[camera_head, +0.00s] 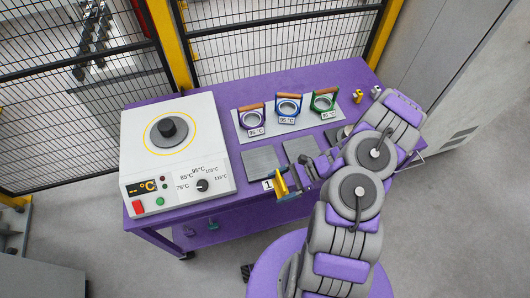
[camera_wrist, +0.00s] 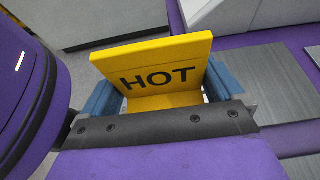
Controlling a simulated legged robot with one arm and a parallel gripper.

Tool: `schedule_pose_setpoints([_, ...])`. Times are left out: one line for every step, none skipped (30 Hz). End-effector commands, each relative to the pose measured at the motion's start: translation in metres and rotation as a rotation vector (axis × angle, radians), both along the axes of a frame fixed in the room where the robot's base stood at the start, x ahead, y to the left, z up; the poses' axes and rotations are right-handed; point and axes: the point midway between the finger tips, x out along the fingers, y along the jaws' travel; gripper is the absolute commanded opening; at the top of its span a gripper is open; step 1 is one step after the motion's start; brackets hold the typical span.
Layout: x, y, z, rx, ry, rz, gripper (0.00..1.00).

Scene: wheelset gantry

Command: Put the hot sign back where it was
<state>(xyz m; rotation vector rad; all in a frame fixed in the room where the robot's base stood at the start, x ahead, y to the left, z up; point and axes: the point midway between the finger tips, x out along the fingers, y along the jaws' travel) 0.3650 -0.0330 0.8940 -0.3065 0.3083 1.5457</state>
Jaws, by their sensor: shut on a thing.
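The yellow hot sign (camera_wrist: 155,72) with black "HOT" lettering is between the blue fingers of my gripper (camera_wrist: 160,100) in the wrist view. My gripper is shut on it. My gripper (camera_head: 290,186) is just right of that label there. I cannot tell whether the sign touches the table. The lower part of the sign is partly hidden by my gripper.
The white heater unit (camera_head: 220,165) with dial and display stands at the left of the purple table (camera_head: 240,84). A white holder (camera_head: 238,131) carries three ring tools with temperature labels. Grey plates (camera_head: 262,161) lie along the front. Small yellow and white pieces (camera_head: 358,97) sit at back right. A fence stands behind.

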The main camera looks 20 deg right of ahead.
Motion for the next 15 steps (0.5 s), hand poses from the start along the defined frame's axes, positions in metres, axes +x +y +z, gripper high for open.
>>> schedule_pose_setpoints([-0.002,0.0,0.001,0.001,0.0,0.0,0.64])
schedule_pose_setpoints([-0.003,0.0,0.001,0.001,0.0,0.0,0.64])
schedule_pose_setpoints([-0.003,0.0,0.001,0.0,0.0,-0.001,0.64])
schedule_pose_setpoints([-0.001,0.0,0.001,0.0,0.0,-0.005,0.64])
schedule_pose_setpoints([0.002,0.0,0.002,-0.001,0.0,-0.011,0.64])
schedule_pose_setpoints([0.008,0.001,0.004,-0.001,-0.001,-0.022,0.64])
schedule_pose_setpoints([0.014,0.001,0.006,-0.001,-0.001,-0.035,0.64])
schedule_pose_setpoints([0.022,0.001,0.008,-0.001,-0.002,-0.051,0.64])
schedule_pose_setpoints([0.035,0.002,0.013,-0.001,-0.003,-0.078,0.64])
schedule_pose_setpoints([0.046,0.002,0.017,-0.002,-0.003,-0.102,0.64])
schedule_pose_setpoints([0.059,0.003,0.023,-0.002,-0.005,-0.129,0.64])
schedule_pose_setpoints([0.077,0.003,0.032,-0.003,-0.007,-0.169,0.64])
schedule_pose_setpoints([0.091,0.003,0.039,-0.002,-0.008,-0.205,0.64])
schedule_pose_setpoints([0.105,0.004,0.047,-0.002,-0.008,-0.239,0.64])
schedule_pose_setpoints([0.123,0.004,0.058,-0.002,-0.007,-0.287,0.64])
